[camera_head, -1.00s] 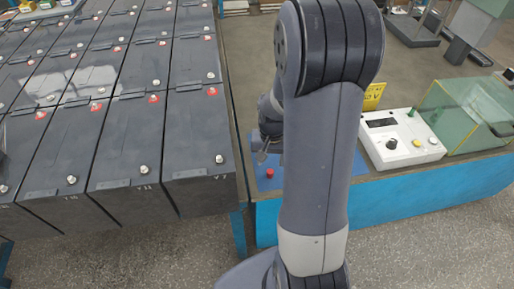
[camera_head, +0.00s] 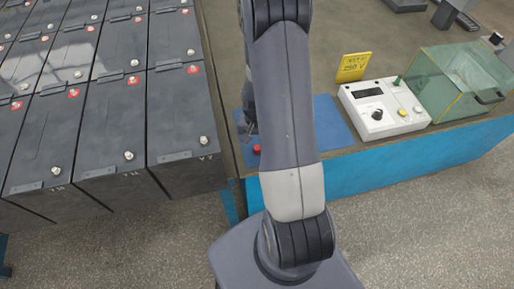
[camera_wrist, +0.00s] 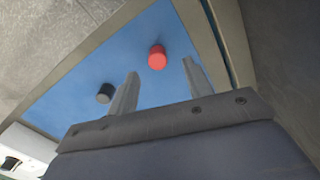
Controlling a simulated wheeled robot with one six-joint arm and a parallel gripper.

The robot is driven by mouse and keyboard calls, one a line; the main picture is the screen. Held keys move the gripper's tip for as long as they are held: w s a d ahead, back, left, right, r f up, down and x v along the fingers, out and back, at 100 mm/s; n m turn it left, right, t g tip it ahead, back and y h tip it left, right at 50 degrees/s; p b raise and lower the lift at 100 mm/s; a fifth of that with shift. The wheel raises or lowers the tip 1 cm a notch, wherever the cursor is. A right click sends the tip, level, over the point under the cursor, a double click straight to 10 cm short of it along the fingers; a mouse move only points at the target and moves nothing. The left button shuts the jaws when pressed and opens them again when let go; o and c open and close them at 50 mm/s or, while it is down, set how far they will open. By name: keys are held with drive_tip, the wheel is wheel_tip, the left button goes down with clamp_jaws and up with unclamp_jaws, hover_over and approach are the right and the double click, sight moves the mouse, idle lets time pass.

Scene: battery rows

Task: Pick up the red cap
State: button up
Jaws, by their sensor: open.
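The red cap (camera_wrist: 157,57) stands on a blue mat (camera_wrist: 75,75) in the wrist view, beyond and between the two fingers. It also shows in the head view (camera_head: 257,149) as a small red spot at the left edge of the mat (camera_head: 333,125), just left of my arm. My gripper (camera_wrist: 160,72) is open and empty, with its fingers apart and pointing toward the cap. In the head view my arm hides most of the gripper. A black cap (camera_wrist: 105,93) stands on the mat to the left of the left finger in the wrist view.
Rows of dark batteries (camera_head: 110,120) fill the left side. A white control box (camera_head: 385,108), a yellow sign (camera_head: 354,67) and a green clear-walled bin (camera_head: 462,82) stand on the bench to the right. My arm crosses the middle of the head view.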

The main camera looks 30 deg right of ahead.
sight(257, 147)
drive_tip(key=shift+s+d+f+p, duration=0.1)
drive_tip(key=shift+f+p, duration=0.2)
drive_tip(key=shift+f, duration=1.55)
drive_tip(key=shift+c, duration=0.2)
drive_tip(key=c, duration=1)
